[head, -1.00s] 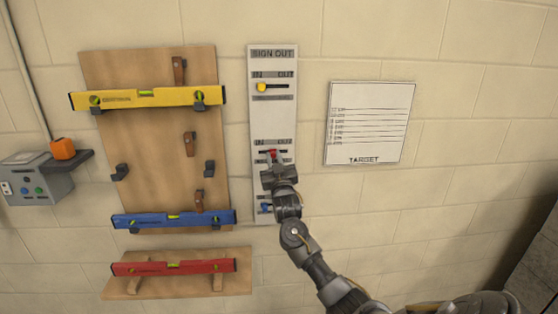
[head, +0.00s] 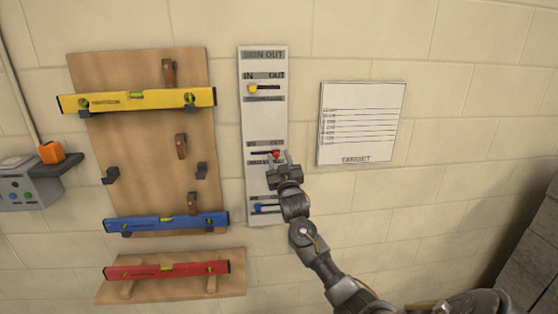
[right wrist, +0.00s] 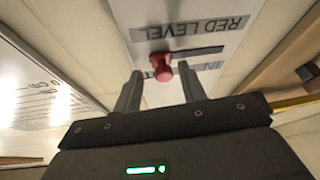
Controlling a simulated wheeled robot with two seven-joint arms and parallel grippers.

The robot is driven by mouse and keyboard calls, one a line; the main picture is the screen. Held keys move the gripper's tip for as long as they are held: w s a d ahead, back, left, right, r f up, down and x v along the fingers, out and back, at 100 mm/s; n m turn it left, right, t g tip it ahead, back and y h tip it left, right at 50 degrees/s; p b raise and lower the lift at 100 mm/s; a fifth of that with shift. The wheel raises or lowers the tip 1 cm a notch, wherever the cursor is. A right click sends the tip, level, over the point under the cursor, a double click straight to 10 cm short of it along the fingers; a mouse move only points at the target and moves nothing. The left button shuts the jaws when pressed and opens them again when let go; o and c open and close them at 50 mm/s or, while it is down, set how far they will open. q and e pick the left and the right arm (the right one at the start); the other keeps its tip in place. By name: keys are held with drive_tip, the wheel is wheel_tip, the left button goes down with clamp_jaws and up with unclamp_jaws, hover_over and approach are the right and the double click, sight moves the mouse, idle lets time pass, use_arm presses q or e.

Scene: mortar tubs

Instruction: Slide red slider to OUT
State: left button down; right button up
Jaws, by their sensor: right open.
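The red slider (head: 276,154) is a small red knob on the white SIGN OUT panel (head: 264,125). It sits at the right, OUT end of its dark horizontal slot in the head view. In the right wrist view the red knob (right wrist: 161,64) shows upside down, with the empty slot running right toward IN and the OUT label partly hidden behind it. My right gripper (head: 281,162) is open just below the knob. In the wrist view its two fingers (right wrist: 160,80) stand either side of the knob with gaps. My left gripper is not in view.
A yellow slider (head: 252,88) sits at the IN end above, and a blue slider (head: 258,208) sits below. A wooden board with yellow (head: 140,99) and blue levels is to the left. A target sheet (head: 362,122) hangs to the right.

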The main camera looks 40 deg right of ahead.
drive_tip(key=shift+s+a+f, duration=0.2)
drive_tip(key=shift+s+f, duration=0.05)
drive_tip(key=b+v, duration=0.2)
drive_tip(key=v, duration=0.8)
drive_tip(key=shift+s+r, duration=0.1)
